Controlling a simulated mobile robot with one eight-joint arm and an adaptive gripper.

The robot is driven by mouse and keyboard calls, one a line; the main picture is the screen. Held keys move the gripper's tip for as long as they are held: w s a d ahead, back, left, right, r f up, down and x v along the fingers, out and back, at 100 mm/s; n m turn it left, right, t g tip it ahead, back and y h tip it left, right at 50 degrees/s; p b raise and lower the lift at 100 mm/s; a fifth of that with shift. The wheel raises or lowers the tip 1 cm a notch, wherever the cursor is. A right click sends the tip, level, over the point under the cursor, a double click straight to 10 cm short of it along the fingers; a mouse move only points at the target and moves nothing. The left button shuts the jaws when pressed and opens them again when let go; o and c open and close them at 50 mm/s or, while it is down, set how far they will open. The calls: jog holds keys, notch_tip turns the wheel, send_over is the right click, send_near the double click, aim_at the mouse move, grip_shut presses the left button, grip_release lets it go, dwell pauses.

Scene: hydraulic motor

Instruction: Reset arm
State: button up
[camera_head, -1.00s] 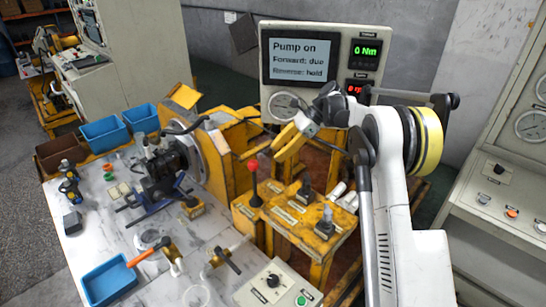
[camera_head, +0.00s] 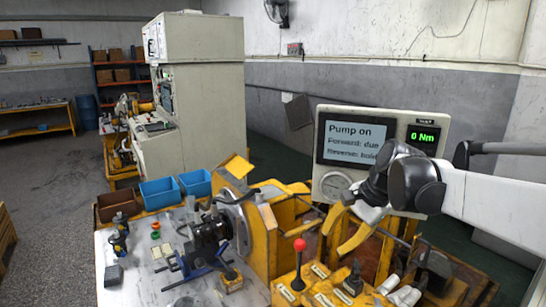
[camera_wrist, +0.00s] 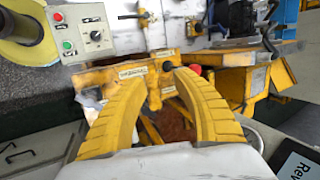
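My gripper (camera_head: 345,232) has two yellow curved fingers. In the head view it hangs beside the yellow test stand (camera_head: 262,240), below the display panel. In the wrist view the fingers (camera_wrist: 160,82) stand apart with nothing between them, so my gripper is open and empty. My white arm comes in from the right edge in the head view, bent at a dark joint in front of the panel's right part. The yellow lever console (camera_wrist: 128,76) shows beyond the fingertips in the wrist view. I cannot tell the exact gap to it.
The display panel (camera_head: 352,130) reads "Pump on", "Forward: due", "Reverse: hold" and 0 Nm. A red-knobbed lever (camera_head: 299,262) stands on the console. The dark motor (camera_head: 210,235) is on the bench by two blue bins (camera_head: 160,192). A grey cabinet (camera_head: 205,90) stands behind.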

jog(key=s+d+f+n+t+h, duration=0.1)
jog(key=s+f+n, duration=0.1)
jog(key=s, duration=0.5)
jog(key=s+d+f+n+t+h+b, duration=0.1)
jog(key=s+f+n, duration=0.1)
jog(key=s+n, duration=0.3)
jog(key=s+d+f+n+t+h, duration=0.1)
jog(key=s+f+n+t+h, duration=0.1)
jog(key=s, duration=0.8)
jog(key=shift+s+d+f+n, duration=0.2)
jog(key=shift+f+n, duration=0.2)
jog(key=shift+n, duration=0.3)
